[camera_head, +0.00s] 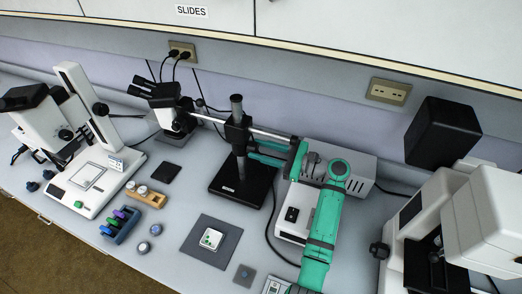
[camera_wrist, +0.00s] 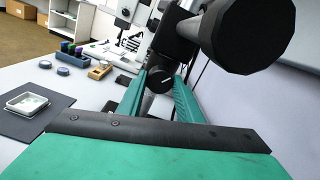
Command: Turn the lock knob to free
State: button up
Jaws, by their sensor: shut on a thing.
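The stand has a dark upright post (camera_head: 238,106) on a black base (camera_head: 228,192), with a silver horizontal boom (camera_head: 272,136) through its clamp. The lock knob (camera_wrist: 160,79) is a small black round knob with a pale mark on its face, seen in the wrist view. My gripper (camera_head: 252,151) reaches in from the right, below the boom, with its teal fingers pointing left at the clamp. In the wrist view my gripper (camera_wrist: 160,84) has one finger on each side of the knob and is shut on it. The knob is hard to make out in the head view.
A large dark cylinder (camera_wrist: 252,27) is close above my fingers in the wrist view. A microscope head (camera_head: 172,112) hangs at the boom's left end. A grey mat (camera_head: 190,243) lies in front. A grey box (camera_head: 358,172) and a white instrument (camera_head: 425,225) stand right.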

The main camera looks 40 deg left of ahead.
jog(key=n, duration=0.4)
jog(key=shift+n, duration=1.7)
jog(key=o, duration=1)
jog(key=shift+o, duration=0.2)
jog(key=shift+d, duration=0.1)
jog(key=v, duration=1)
jog(key=shift+d, duration=0.4)
